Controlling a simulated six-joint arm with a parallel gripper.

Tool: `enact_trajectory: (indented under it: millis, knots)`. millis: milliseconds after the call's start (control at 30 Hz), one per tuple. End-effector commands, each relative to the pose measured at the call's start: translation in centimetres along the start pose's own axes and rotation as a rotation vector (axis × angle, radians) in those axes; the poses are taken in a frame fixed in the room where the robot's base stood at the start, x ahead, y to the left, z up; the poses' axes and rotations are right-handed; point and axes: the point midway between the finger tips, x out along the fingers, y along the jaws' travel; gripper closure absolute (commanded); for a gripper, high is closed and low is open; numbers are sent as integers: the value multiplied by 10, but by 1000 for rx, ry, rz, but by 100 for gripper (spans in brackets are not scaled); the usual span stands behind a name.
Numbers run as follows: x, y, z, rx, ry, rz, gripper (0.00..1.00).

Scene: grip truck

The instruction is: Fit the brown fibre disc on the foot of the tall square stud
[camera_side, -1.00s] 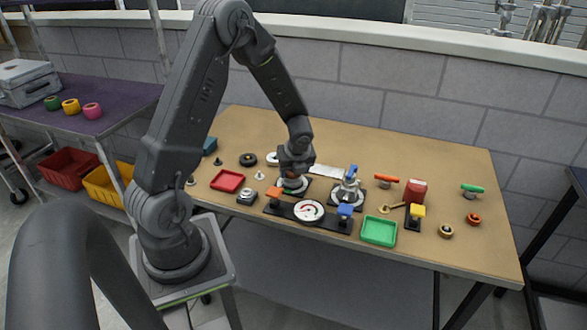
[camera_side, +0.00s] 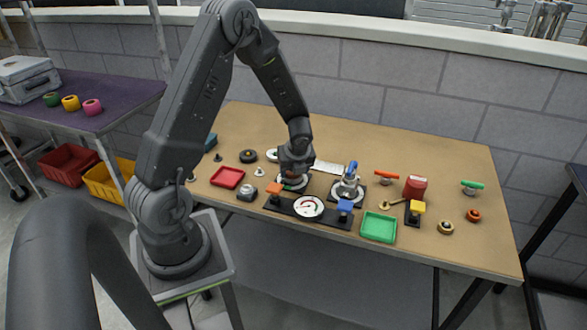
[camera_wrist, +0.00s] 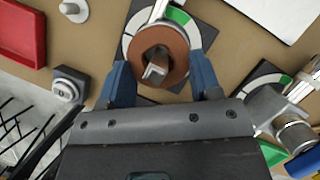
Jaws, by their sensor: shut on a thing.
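The brown fibre disc (camera_wrist: 177,42) is in the wrist view, between the two blue fingers of my gripper (camera_wrist: 159,66). My gripper is shut on its rim. The metal square stud (camera_wrist: 155,71) shows through the disc's hole, so the disc is around the stud. How far down the stud the disc sits cannot be told. Below the disc is a round white and green dial base (camera_wrist: 131,45) on a dark plate. In the side view my gripper (camera_side: 294,172) is low over this base (camera_side: 291,184), and the disc is mostly hidden.
A second fixture with a blue-topped clamp (camera_side: 348,185) stands just right. A gauge (camera_side: 308,207) on a black bar lies in front. A red tray (camera_side: 227,177) is left and a green tray (camera_side: 379,227) is right. Several small knobs and parts lie around.

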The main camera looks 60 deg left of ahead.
Motion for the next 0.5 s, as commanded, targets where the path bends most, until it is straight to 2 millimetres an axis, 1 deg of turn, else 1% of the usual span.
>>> enact_trajectory:
  millis: [433,467,500]
  knots:
    - [4,0,-2,0,0,0,65]
    - [4,0,-2,0,0,-1,40]
    - [4,0,-2,0,0,-1,36]
